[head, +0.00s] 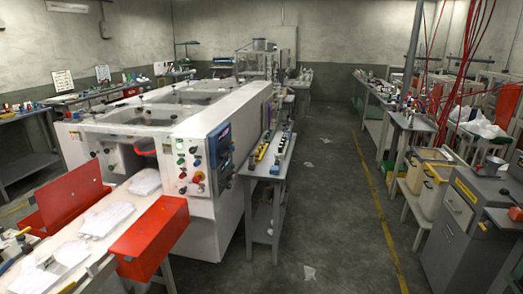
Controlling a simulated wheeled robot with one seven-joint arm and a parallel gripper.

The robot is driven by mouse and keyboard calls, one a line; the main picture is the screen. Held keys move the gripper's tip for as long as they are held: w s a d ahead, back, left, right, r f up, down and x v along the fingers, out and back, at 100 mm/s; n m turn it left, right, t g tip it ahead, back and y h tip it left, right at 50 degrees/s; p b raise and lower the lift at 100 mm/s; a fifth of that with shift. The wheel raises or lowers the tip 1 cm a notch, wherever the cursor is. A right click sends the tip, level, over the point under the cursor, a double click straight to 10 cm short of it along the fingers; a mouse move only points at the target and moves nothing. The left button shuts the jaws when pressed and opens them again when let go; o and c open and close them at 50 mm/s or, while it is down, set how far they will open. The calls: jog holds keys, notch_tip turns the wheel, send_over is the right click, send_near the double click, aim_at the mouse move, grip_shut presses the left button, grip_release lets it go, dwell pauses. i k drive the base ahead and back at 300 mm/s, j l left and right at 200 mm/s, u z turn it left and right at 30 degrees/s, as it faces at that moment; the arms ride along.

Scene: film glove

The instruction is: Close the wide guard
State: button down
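A large white machine (215,122) stands left of centre. Two red panels flank its front feed table (85,250): a left red panel (70,192) tilted up beside the opening, and a right red box-like panel (150,238) along the table's near right edge. Either could be the wide guard; I cannot tell which. A small red handle or flap (145,152) shows at the machine's front opening. White film or glove stacks (107,219) lie on the feed table between the panels. My gripper is not in view.
A control panel (190,165) with buttons is on the machine's front. A narrow side bench (268,160) stands along its right side. A grey cabinet (468,225) and cluttered benches line the right. The aisle floor (335,200) between is mostly clear, with a few paper scraps.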

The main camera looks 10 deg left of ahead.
aim_at(54, 200)
jog(key=i+u, duration=0.35)
jog(key=i, duration=0.2)
jog(key=i+l+u, duration=0.1)
jog(key=i+u, duration=0.3)
jog(key=i, duration=0.15)
jog(key=i+l+u, duration=0.35)
jog(key=i, duration=0.2)
jog(key=i+j+u, duration=0.2)
jog(key=u, duration=0.25)
jog(key=i+j+u, duration=0.1)
jog(key=u, duration=0.35)
jog(key=i+u, duration=0.3)
jog(key=u, duration=0.15)
jog(key=i+u, duration=0.25)
jog(key=u, duration=0.2)
jog(key=i+l+u, duration=0.15)
jog(key=u, duration=0.3)
jog(key=i+l+u, duration=0.2)
jog(key=u, duration=0.25)
jog(key=i+l+u, duration=0.1)
jog(key=i+u, duration=0.25)
jog(key=i+l+u, duration=0.15)
jog(key=u, duration=0.2)
